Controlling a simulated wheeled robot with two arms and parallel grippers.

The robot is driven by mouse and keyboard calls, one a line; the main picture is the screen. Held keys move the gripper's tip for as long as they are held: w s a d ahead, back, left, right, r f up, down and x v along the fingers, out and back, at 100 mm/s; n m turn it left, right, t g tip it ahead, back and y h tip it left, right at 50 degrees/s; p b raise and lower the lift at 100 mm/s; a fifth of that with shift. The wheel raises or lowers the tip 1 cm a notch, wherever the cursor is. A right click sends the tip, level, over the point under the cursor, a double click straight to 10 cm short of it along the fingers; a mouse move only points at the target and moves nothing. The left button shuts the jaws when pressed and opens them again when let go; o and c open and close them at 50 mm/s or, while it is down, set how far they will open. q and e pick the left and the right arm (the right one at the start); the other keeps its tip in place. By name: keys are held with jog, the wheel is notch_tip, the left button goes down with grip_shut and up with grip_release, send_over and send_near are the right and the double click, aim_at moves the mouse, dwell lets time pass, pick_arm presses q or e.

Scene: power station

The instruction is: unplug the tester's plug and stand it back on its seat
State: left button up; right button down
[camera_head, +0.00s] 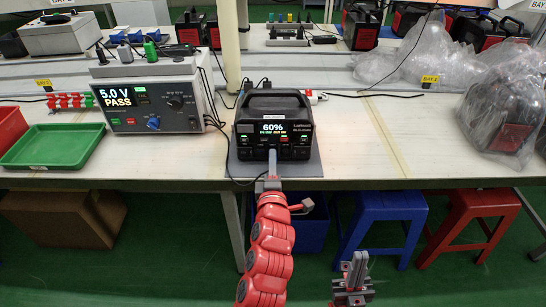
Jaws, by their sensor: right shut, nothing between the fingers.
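The tester (152,96) is a pale box at the left of the bench, its display reading 5.0 V PASS. The black power station (272,112) stands right of it on a grey mat (300,168), its screen reading 60%. A thin black cable runs from the tester's right side down to the power station's lower front. My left gripper (271,158) reaches the front of the power station at its lower middle. The plug is hidden or too small to tell there, and the finger gap is unclear. My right gripper (355,268) is shut and empty, in front of the bench, pointing up.
Several plugs or connectors (125,52) stand on the tester's top; which place is the seat is unclear. A green tray (55,146) lies at the left. A bagged power station (500,105) stands at the right. The bench between (375,140) is clear. Blue (383,212) and red stools (470,215) stand below.

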pick_arm(q)
grip_shut()
jog(key=shift+s, duration=0.1)
dwell(0.3)
jog(key=shift+s+f+b, duration=0.15)
jog(key=shift+s+b, duration=1.3)
jog(key=shift+s, duration=0.5)
